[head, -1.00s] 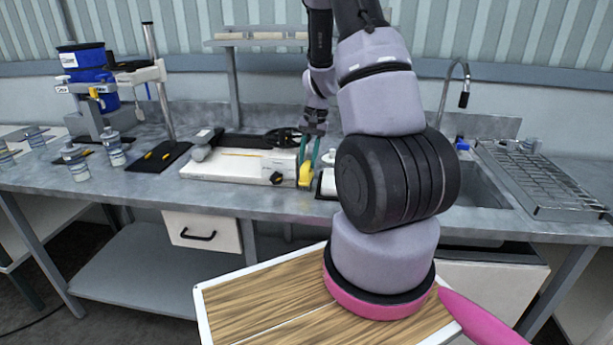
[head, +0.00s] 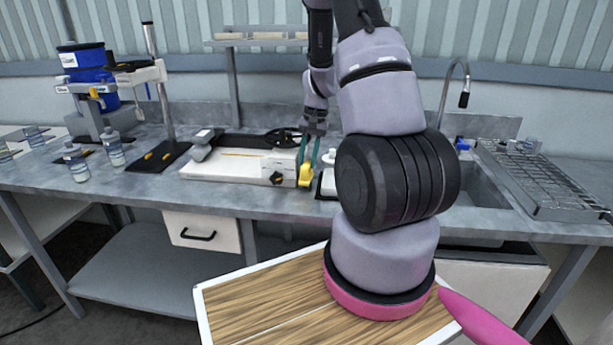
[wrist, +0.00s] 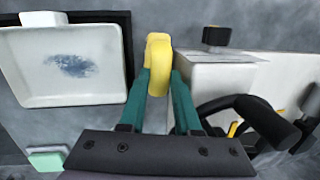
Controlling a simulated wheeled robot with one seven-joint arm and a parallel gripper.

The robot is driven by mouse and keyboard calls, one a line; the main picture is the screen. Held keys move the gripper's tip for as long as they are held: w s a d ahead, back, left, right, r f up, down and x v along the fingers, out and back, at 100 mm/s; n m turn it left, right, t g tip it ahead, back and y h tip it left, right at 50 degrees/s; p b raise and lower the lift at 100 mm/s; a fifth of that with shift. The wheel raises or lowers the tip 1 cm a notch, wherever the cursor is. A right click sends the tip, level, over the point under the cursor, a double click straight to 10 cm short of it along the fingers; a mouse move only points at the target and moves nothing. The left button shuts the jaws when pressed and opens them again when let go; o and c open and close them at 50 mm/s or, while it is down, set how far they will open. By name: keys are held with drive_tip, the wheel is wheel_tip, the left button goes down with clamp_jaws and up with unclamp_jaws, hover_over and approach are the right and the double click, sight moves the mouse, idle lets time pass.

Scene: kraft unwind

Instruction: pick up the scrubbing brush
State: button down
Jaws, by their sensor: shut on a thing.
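The scrubbing brush appears as a yellow piece (head: 306,175) at the front right of the white machine on the counter. In the wrist view it is a rounded yellow body (wrist: 158,52) between the green fingers. My gripper (head: 308,157) points down at it, and its two green fingers are closed on the brush's sides. The gripper also shows in the wrist view (wrist: 161,82). The brush's lower side is hidden, so I cannot tell whether it touches the counter.
The white machine (head: 235,164) stands close to the left of the brush. A white tray with a blue smudge (wrist: 65,65) lies on its other side. A sink and drying rack (head: 545,180) are at the right. Several bottles (head: 76,162) stand at the left.

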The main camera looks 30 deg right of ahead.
drive_tip(key=shift+r, duration=0.15)
drive_tip(key=shift+d+r, duration=0.15)
drive_tip(key=shift+r, duration=0.1)
wheel_tip(320, 180, up, 6)
drive_tip(key=shift+r, duration=0.25)
drive_tip(key=s+d, duration=1.1)
drive_tip(key=d, duration=0.5)
drive_tip(key=shift+d+f, duration=0.15)
drive_tip(key=shift+s, duration=0.1)
